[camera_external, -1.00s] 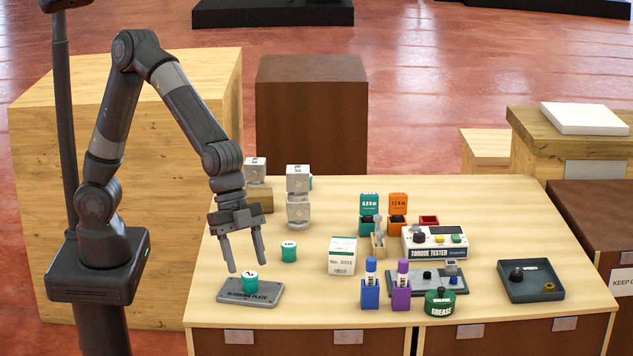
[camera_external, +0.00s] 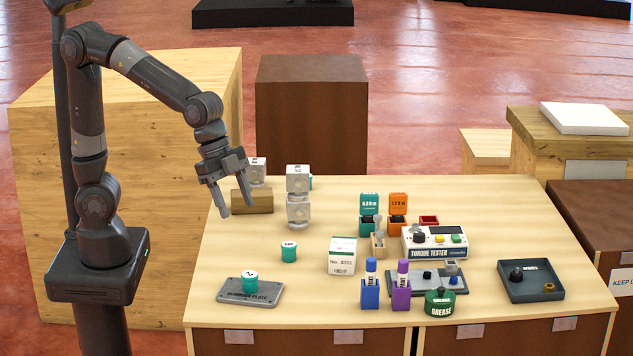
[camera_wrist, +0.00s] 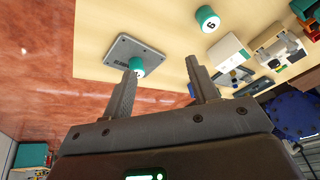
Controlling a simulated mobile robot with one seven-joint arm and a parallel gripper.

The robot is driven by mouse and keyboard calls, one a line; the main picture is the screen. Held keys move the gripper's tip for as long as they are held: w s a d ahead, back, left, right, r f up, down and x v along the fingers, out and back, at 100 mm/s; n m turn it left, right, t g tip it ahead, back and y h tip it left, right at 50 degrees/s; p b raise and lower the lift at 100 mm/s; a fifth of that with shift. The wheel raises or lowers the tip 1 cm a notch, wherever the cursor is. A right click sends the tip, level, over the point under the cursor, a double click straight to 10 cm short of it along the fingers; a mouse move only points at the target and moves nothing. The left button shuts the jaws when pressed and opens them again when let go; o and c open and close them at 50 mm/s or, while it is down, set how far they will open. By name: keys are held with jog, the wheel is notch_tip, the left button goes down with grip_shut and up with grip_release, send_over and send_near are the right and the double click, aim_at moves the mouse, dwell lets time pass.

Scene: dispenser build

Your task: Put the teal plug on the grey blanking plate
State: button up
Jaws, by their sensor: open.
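In the wrist view this plug (camera_wrist: 137,65) shows on the plate (camera_wrist: 122,48), partly behind a finger. My gripper (camera_external: 236,212) is open and empty, raised above the table's left side, apart from both plugs.
A white box (camera_external: 342,256) stands right of the second plug. Stacked pale blocks (camera_external: 298,196) and a wooden block (camera_external: 252,202) are at the back left. Blue (camera_external: 370,292) and purple (camera_external: 402,292) holders stand in front. The table between plate and wooden block is clear.

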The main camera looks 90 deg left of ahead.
jog(key=s+a+n+t+y, duration=0.1)
jog(key=s+a+n, duration=0.3)
jog(key=s+a, duration=0.3)
jog(key=s+a+r+n+y, duration=0.1)
jog(key=s+a+n, duration=0.4)
jog(key=a, duration=1.3)
jog(key=s, duration=0.3)
jog(key=shift+s+a+r+t, duration=0.2)
jog(key=shift+r+t, duration=0.1)
jog(key=shift+t, duration=0.1)
